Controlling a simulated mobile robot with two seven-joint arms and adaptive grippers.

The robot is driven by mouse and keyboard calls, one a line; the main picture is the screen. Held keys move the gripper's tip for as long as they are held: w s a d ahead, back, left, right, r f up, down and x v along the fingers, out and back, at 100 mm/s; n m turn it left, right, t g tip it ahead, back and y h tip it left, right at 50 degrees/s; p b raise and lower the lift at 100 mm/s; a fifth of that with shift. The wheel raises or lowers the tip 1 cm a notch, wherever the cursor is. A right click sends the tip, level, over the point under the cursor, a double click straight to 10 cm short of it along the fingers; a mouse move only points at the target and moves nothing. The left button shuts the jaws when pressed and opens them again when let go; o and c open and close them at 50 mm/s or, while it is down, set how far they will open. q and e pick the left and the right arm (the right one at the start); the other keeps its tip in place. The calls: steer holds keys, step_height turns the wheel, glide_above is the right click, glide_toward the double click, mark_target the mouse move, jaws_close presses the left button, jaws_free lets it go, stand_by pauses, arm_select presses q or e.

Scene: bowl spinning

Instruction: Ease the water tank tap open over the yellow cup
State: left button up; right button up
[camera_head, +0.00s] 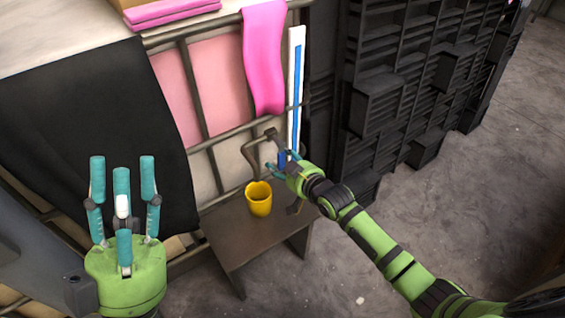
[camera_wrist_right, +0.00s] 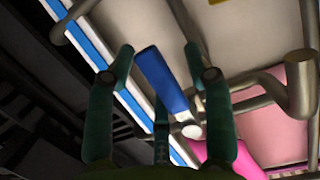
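The yellow cup (camera_head: 258,199) stands upright on a small brown table, below the metal tap pipe (camera_head: 249,157) of the caged water tank (camera_head: 213,77). The tap's blue handle (camera_head: 282,158) is partly hidden by my right gripper (camera_head: 279,164). In the right wrist view, the blue handle (camera_wrist_right: 164,79) lies between the spread teal fingers of my right gripper (camera_wrist_right: 160,78). There is a visible gap on both sides, so it is open and not closed on the handle. My left gripper (camera_head: 122,190) is open and empty at the left, fingers pointing up, well away from the cup and tap.
The small brown table (camera_head: 240,240) stands against the tank cage. A white and blue strip (camera_head: 296,85) runs upright beside the tap. A pink cloth (camera_head: 264,60) and black cloth (camera_head: 90,130) hang on the cage. Dark shelving (camera_head: 390,90) stands right; grey floor lies in front.

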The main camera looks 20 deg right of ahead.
steer(key=shift+w+d, duration=0.1)
steer(key=shift+d, duration=0.25)
